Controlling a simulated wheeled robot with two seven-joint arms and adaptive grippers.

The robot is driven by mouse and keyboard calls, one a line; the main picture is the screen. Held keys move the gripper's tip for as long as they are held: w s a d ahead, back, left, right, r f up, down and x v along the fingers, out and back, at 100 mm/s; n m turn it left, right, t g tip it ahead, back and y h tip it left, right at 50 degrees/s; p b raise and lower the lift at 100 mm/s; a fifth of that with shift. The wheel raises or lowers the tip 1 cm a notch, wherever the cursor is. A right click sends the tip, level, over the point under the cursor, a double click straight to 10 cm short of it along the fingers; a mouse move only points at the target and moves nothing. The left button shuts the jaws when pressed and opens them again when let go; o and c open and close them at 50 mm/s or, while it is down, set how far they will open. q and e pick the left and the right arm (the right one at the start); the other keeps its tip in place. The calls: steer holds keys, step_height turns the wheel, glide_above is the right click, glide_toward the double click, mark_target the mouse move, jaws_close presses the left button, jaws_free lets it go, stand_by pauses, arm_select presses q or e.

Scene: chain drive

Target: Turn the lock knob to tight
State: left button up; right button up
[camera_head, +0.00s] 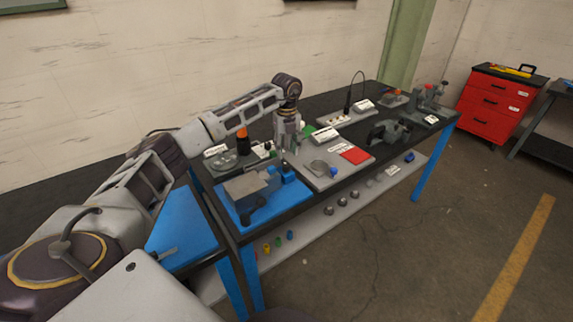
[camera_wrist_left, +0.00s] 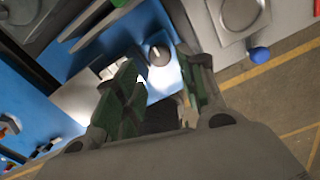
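The lock knob (camera_wrist_left: 160,55) is a dark round knob with a pale pointer mark, on a blue block (camera_wrist_left: 165,80). In the head view the blue block (camera_head: 288,174) stands at the right end of the blue tray; I cannot make out the knob there. My left gripper (camera_head: 286,148) points down above the bench near this block. In the left wrist view its two green-and-dark fingers (camera_wrist_left: 157,68) are spread and empty. The knob shows between and just beyond their tips, apparently not touched. My right gripper is in neither view.
A blue tray (camera_head: 240,214) with a grey metal block (camera_head: 246,186) lies at the bench's near end. To the right is a grey board (camera_head: 318,180) with a red square (camera_head: 355,156) and a blue ball (camera_wrist_left: 260,54). A black stand (camera_head: 243,142) with an orange top is behind.

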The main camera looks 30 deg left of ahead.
mark_target(286, 165)
arm_select(q)
step_height(286, 165, down, 6)
steer(key=shift+f, duration=0.2)
steer(key=shift+f+p, duration=0.3)
steer(key=shift+f, duration=0.25)
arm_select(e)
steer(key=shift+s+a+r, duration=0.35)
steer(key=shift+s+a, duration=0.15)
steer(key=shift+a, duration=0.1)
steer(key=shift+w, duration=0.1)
arm_select(q)
steer(key=c, duration=0.7)
steer(key=shift+c, duration=0.2)
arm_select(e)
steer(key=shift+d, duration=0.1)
